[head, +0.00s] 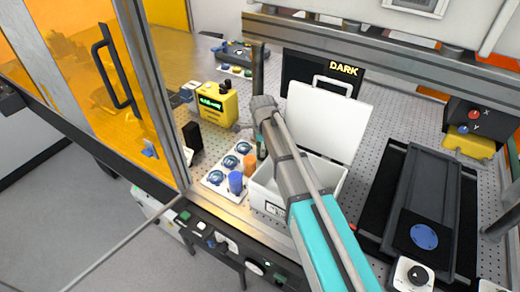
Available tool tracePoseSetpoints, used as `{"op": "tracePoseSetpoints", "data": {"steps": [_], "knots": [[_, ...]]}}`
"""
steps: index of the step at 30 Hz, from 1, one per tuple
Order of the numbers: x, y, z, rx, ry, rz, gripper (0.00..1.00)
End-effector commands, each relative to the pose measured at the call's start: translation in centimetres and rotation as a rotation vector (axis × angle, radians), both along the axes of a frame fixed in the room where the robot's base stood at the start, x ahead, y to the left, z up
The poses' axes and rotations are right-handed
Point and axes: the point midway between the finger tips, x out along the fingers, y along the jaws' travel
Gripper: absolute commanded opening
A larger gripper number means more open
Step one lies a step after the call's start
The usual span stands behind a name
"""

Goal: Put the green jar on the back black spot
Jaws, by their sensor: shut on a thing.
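My arm reaches over the open white box, and its wrist stands above the box's back left part. My gripper (261,148) is mostly hidden by my own wrist. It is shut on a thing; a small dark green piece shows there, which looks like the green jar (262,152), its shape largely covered. A white tray (211,186) to the left holds several round blue-and-white pieces, an orange jar (250,163) and a blue jar (236,182). I cannot make out the back black spot.
The white box (262,196) has its lid (325,122) raised. A yellow instrument (216,103) and a black block (192,137) stand at the left. A black stage with a blue disc (424,236) is at the right. A metal frame post (152,90) borders the left.

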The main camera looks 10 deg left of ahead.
Motion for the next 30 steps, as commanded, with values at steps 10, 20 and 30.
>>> {"op": "tracePoseSetpoints", "data": {"steps": [10,20,30], "knots": [[0.02,-0.05,-0.34,0.0,0.0,-0.001,0.15],[0.04,-0.08,-0.23,0.0,0.0,-0.001,0.99],[0.05,-0.11,-0.17,0.0,0.0,-0.002,0.99]]}}
